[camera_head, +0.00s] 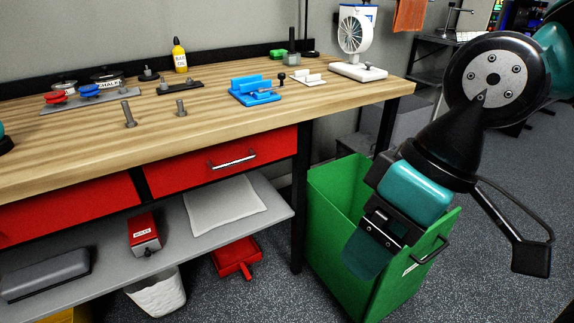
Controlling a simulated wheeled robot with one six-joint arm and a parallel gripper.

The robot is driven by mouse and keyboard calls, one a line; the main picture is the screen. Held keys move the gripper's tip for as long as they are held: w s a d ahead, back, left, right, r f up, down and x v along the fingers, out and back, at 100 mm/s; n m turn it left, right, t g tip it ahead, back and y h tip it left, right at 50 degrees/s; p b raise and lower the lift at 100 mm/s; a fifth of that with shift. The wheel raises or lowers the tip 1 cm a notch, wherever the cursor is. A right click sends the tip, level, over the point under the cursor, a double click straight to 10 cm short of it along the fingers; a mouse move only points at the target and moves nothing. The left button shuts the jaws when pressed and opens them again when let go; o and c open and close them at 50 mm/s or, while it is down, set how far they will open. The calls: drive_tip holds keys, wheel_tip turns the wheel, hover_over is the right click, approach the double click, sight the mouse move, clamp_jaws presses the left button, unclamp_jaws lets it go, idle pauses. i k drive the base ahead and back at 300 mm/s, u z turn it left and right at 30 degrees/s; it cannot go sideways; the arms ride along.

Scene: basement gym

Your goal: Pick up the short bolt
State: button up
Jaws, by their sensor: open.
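The short bolt (181,108) stands upright on the wooden workbench (225,124), near its front edge. A taller bolt (128,115) stands upright to its left, apart from it. My gripper (368,252) is at the right, off the bench, pointing down in front of the green bin. It is open, and I see nothing held in it. It is well to the right of both bolts and lower in the picture.
Blue and white fixtures (256,93) sit right of the bolts. A white fan (356,36) stands at the bench's right end. The green bin (335,190) stands below.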

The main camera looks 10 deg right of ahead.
sight(181, 112)
drive_tip(key=u, duration=1.65)
drive_tip(key=i, duration=1.4)
drive_tip(key=z, duration=1.6)
